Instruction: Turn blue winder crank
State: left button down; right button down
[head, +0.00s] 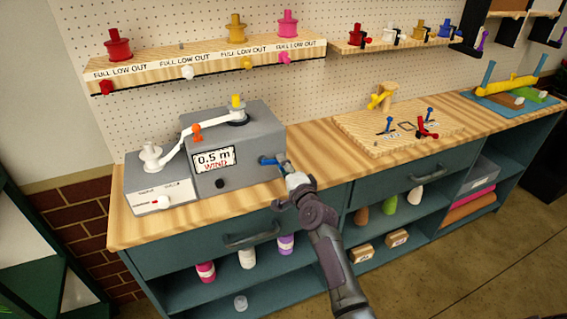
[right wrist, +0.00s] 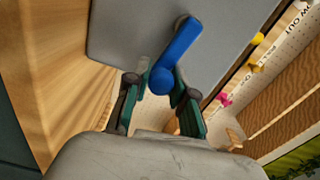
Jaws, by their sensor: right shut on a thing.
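The blue winder crank (head: 268,160) sticks out of the right side of the grey winder box (head: 250,133), whose front label reads "0.5 m WIND". In the right wrist view the crank (right wrist: 180,50) is a blue arm with a round knob at its lower end. My right gripper (head: 284,164) is at the crank in the head view. In the right wrist view its two fingers (right wrist: 160,92) are on either side of the knob and shut on it. A white ribbon runs over the box from the white spool (head: 150,155). My left gripper does not show.
A wooden board (head: 385,145) with small blue and red levers lies to the right on the bench. Shelves with coloured spools (head: 118,45) hang on the pegboard above. Drawer handles (head: 250,237) stick out below the bench edge. Bare bench top lies right of the winder.

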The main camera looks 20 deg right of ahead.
jog(key=shift+s+a+f+m, duration=0.1)
jog(key=shift+a+f+m, duration=0.15)
jog(key=shift+f+m, duration=0.75)
jog(key=shift+m, duration=0.3)
jog(key=c, duration=1)
grip_release()
jog(key=shift+r, duration=0.25)
jog(key=shift+s, duration=0.1)
jog(key=s, duration=1.1)
jog(key=shift+s+d, duration=0.15)
jog(key=shift+s, duration=0.2)
